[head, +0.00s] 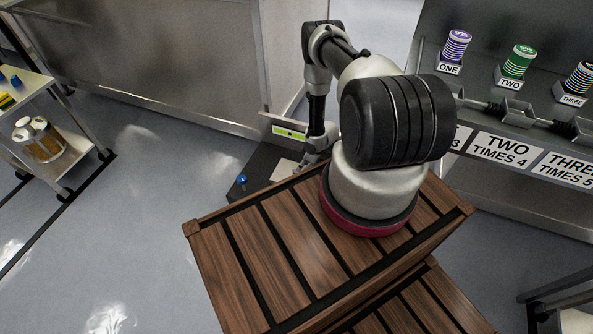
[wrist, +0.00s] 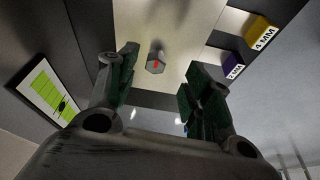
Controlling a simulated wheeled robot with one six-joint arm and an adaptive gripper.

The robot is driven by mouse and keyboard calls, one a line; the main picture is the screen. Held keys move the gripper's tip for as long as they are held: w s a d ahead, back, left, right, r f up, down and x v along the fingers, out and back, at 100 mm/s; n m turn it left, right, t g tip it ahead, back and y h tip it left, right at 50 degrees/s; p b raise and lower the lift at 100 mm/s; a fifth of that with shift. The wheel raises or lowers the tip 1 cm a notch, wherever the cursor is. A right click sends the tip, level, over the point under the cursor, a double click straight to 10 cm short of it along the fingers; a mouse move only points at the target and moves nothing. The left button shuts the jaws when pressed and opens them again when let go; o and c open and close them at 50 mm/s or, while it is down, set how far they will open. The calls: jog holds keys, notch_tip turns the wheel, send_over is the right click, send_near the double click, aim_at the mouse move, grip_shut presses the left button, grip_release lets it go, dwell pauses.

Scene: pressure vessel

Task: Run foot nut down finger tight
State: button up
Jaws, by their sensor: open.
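A small grey hexagonal piece with a red mark (wrist: 155,65), which looks like the foot nut, shows in the wrist view in front of a cream plate (wrist: 172,22). My gripper (wrist: 160,80) is open, its two dark green-padded fingers apart. The hex piece lies between the fingertips in the picture, nearer the left one. In the head view my gripper (head: 317,152) is small and partly hidden by my arm, beside the cream plate (head: 284,169), and the hex piece cannot be made out.
A green-yellow scale panel (head: 289,132) stands behind; it also shows in the wrist view (wrist: 45,97). A yellow 4 MM block (wrist: 260,32) and a purple block (wrist: 232,64) lie to the right. A blue knob (head: 241,179) stands left. A shelved cart (head: 72,165) is far left.

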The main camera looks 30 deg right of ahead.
jog(key=shift+t, duration=0.4)
jog(key=x, duration=0.5)
jog(key=w+x, duration=0.1)
jog(key=x, duration=0.1)
jog(key=shift+w+a+f, duration=0.1)
jog(key=shift+w+a, duration=0.05)
jog(key=shift+a, duration=0.3)
jog(key=c, duration=1)
